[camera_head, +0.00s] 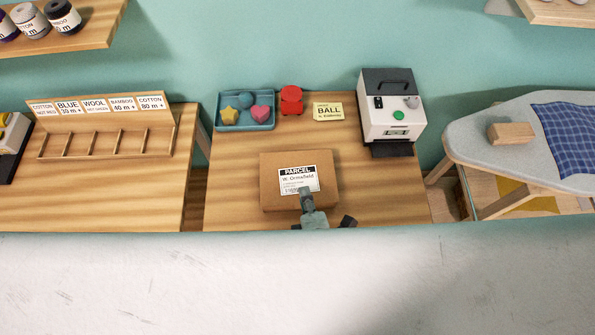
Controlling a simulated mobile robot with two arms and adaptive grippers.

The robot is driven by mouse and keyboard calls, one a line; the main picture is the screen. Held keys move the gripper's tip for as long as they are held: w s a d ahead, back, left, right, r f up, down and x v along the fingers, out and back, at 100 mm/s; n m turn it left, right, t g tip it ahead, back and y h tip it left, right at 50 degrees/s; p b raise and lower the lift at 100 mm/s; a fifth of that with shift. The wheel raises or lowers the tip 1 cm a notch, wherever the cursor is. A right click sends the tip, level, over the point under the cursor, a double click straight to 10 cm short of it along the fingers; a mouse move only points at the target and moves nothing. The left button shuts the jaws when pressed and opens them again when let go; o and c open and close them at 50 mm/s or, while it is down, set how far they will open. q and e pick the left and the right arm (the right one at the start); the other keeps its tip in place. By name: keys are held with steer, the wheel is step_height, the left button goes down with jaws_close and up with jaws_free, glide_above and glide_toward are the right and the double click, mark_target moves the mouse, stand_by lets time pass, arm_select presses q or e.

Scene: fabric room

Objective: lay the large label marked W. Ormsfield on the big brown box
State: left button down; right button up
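The big brown box (271,197) sits on the middle wooden table, near its front edge. The white label with a black "PARCEL" band and the name W. Ormsfield (298,178) shows over the right half of the box top, slightly turned. I cannot tell whether it lies fully flat on the box. My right gripper (308,197) is at the label's lower edge, and a grey finger overlaps that edge. The rest of it is partly hidden by the pale surface in front, so I cannot tell whether it grips the label. My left gripper is not in view.
Behind the box are a blue tray (233,125) with coloured shapes, a red object (291,100), a yellow "BALL" card (328,112) and a label printer (393,115). A sorting rack (105,140) stands left, an ironing board (470,130) right. Table left of the box is clear.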

step_height(320, 180, up, 8)
steer(key=s+p, duration=0.2)
steer(key=p, duration=0.3)
steer(key=shift+s+d+f, duration=0.2)
steer(key=shift+s+f, duration=0.05)
steer(key=shift+s, duration=0.1)
